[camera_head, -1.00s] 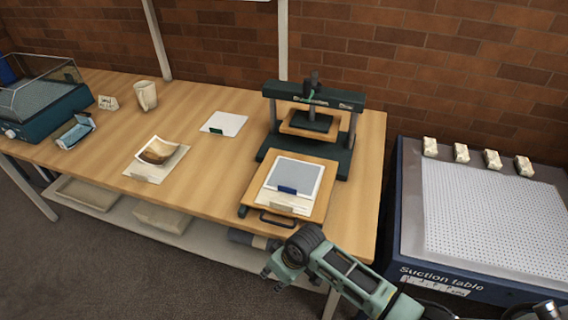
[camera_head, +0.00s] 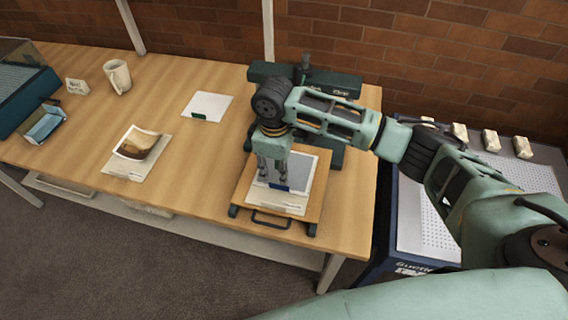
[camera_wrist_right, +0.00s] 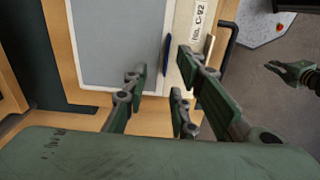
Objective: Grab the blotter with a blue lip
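The blotter with a blue lip (camera_head: 301,172) is a grey sheet on white paper, lying on the wooden board with the handle in front of the press. Its blue lip (camera_head: 279,186) faces the near edge, and shows in the right wrist view (camera_wrist_right: 167,55) too. My right gripper (camera_head: 272,178) points down over the blotter by the lip, hiding part of it. In the right wrist view its fingers (camera_wrist_right: 158,82) are apart with nothing between them; the lip lies beyond the gap. What looks like my left gripper (camera_wrist_right: 290,72) shows over the floor; its finger state is unclear.
The dark press (camera_head: 345,85) stands behind the board. A white sheet with a green tab (camera_head: 207,105), a photo on a card (camera_head: 137,143) and a mug (camera_head: 117,76) lie farther left. The suction table (camera_head: 415,220) is at the right. Bare tabletop lies left of the board.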

